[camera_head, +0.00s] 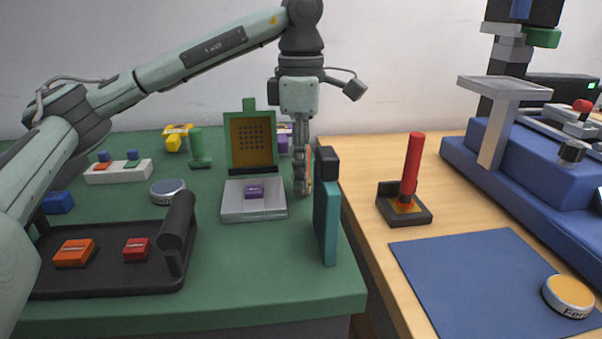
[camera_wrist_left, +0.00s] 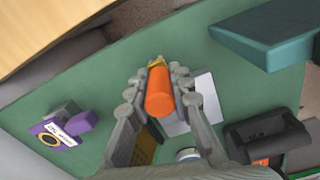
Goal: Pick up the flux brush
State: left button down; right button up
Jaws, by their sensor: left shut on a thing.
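The flux brush (camera_wrist_left: 159,95) shows in the left wrist view as an orange cylinder with a yellowish end. My left gripper (camera_wrist_left: 158,88) is shut on it, with a finger on each side. In the head view my left gripper (camera_head: 302,188) points down over the right part of the green table. Only a thin orange strip of the brush (camera_head: 309,167) shows there, beside the fingers, and the rest is hidden. I cannot tell whether its lower end touches anything. My right gripper is not in view.
A teal upright block (camera_head: 327,215) with a black top stands close right of the gripper. A grey tray (camera_head: 237,208) and a framed green board (camera_head: 236,141) are to its left. A red-handled tool (camera_head: 413,165) stands on the wooden table. The blue mat (camera_head: 460,270) is mostly clear.

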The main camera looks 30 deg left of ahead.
pick_arm(q)
jog(key=r, duration=0.2)
jog(key=s+a+r, duration=0.1)
jog(key=r, duration=0.1)
jog(key=shift+r, duration=0.1)
jog(key=s+a+r+p, duration=0.3)
jog(key=s+a+r, duration=0.2)
jog(key=s, duration=0.3)
jog(key=shift+s+a+r, duration=0.2)
jog(key=shift+a+r, duration=0.15)
jog(key=shift+a, duration=0.15)
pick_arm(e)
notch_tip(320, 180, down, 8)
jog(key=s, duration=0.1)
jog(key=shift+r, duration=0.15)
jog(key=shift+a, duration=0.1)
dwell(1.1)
